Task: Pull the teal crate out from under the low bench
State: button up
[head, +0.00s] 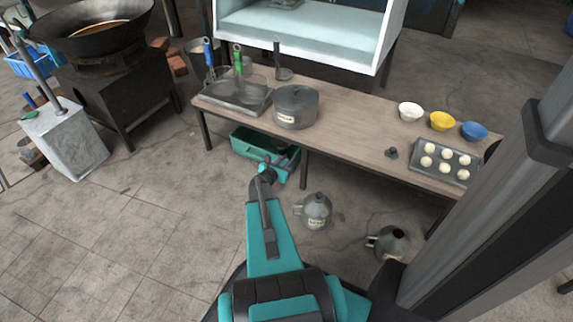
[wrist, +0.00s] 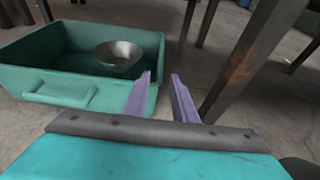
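The teal crate (head: 245,150) is on the floor, partly under the front edge of the low wooden bench (head: 345,131). In the wrist view the crate (wrist: 60,108) fills the left side, with a raised handle (wrist: 60,92) on its near wall. A metal bowl (wrist: 118,56) sits inside it. My gripper (wrist: 160,88) is open, its two purple fingers apart with nothing seen between them. The fingers are at the crate's right corner, to the right of the handle. In the head view my gripper (head: 280,162) overlaps the crate's right part, and its fingers are hard to make out.
A dark bench leg (wrist: 245,60) stands close right of my gripper. Two metal jugs, one (head: 316,211) near my arm and one (head: 390,243) further right, stand on the floor. A pot (head: 296,108) and a tray (head: 445,163) are on the bench.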

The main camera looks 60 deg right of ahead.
aim_at(299, 149)
jog(key=shift+d, duration=0.1)
dwell(0.3)
jog(key=b+x, duration=0.4)
jog(key=x, duration=0.8)
jog(key=shift+f, duration=0.15)
jog(key=shift+b+x, duration=0.3)
jog(key=shift+x, duration=0.45)
jog(key=shift+c, duration=0.3)
grip_shut()
dwell(0.6)
